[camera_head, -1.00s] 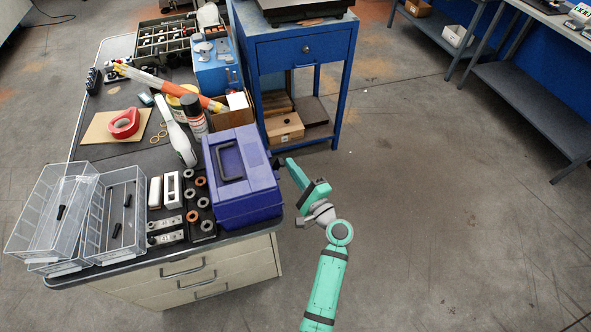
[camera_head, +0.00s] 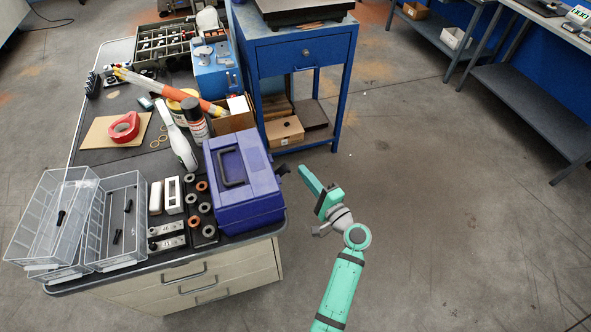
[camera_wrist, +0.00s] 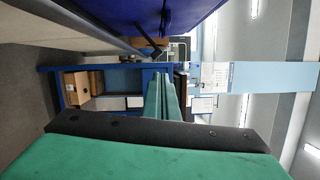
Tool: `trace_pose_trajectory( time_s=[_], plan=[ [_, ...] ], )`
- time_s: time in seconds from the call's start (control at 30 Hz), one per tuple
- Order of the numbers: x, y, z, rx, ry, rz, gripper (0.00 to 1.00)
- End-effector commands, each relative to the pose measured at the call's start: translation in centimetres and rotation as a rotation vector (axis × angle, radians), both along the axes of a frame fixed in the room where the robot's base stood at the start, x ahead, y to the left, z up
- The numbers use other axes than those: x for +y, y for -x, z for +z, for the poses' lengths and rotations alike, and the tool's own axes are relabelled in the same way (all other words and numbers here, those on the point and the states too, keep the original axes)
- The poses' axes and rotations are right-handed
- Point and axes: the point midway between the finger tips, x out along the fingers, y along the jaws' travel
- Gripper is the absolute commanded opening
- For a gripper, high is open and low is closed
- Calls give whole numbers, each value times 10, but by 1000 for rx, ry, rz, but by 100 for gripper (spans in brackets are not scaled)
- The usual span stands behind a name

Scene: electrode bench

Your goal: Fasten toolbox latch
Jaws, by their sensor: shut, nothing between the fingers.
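The purple-blue toolbox (camera_head: 262,183) stands at the front right corner of the workbench, with its lid down and a black handle (camera_head: 232,168) on top. Its side also shows at the top edge of the wrist view (camera_wrist: 135,12). The latch cannot be clearly made out in the head view; a small raised purple part (camera_wrist: 166,17) shows on the box side in the wrist view. My gripper (camera_head: 284,170) is just right of the toolbox, apart from it. Its fingers are together and empty in the wrist view (camera_wrist: 164,90).
Left of the toolbox lie a black tray with rings (camera_head: 207,233), clear plastic bins (camera_head: 135,258) and white parts. A blue cabinet (camera_head: 300,50) stands farther back. The floor to the right is clear.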

Motion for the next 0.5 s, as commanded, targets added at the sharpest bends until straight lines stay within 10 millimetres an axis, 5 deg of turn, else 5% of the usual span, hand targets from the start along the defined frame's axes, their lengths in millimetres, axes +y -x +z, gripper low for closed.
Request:
trace_pose_trajectory(
  time_s=[0.2, 0.5],
  plan=[
    [-24, 40, -2, -2, 1, -7, 0],
    [-38, 69, -3, -5, -1, -4, 0]
  ],
)
